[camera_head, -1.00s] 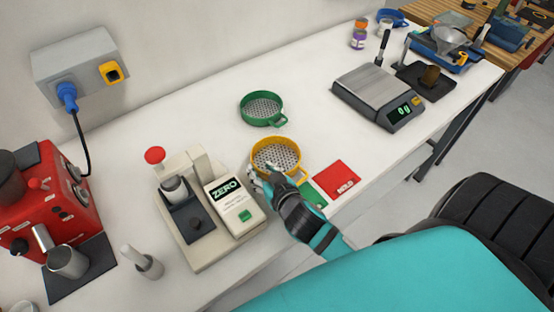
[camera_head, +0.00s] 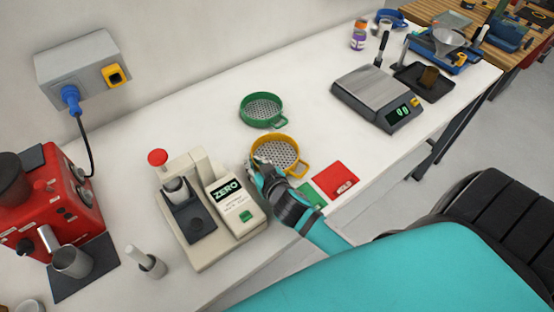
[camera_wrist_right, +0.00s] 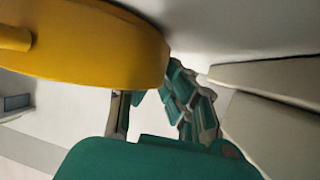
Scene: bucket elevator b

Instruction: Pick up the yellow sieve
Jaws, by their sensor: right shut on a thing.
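The yellow sieve (camera_head: 281,150) is a round pan with a perforated base and a loop handle at its right. It is at the middle of the white table in the head view. My right gripper (camera_head: 260,170) is at its near left rim, shut on the sieve. In the right wrist view the sieve's yellow wall (camera_wrist_right: 90,45) fills the upper left, and the gripper fingers (camera_wrist_right: 150,105) are by its lower edge. The exact finger contact is partly hidden. I cannot tell whether the sieve is clear of the table. My left gripper is not in view.
A green sieve (camera_head: 262,110) lies just behind the yellow one. A beige machine marked ZERO (camera_head: 205,210) stands close at the left. A red card (camera_head: 336,180) and a green card (camera_head: 312,193) lie at the right. A scale (camera_head: 378,98) stands further right.

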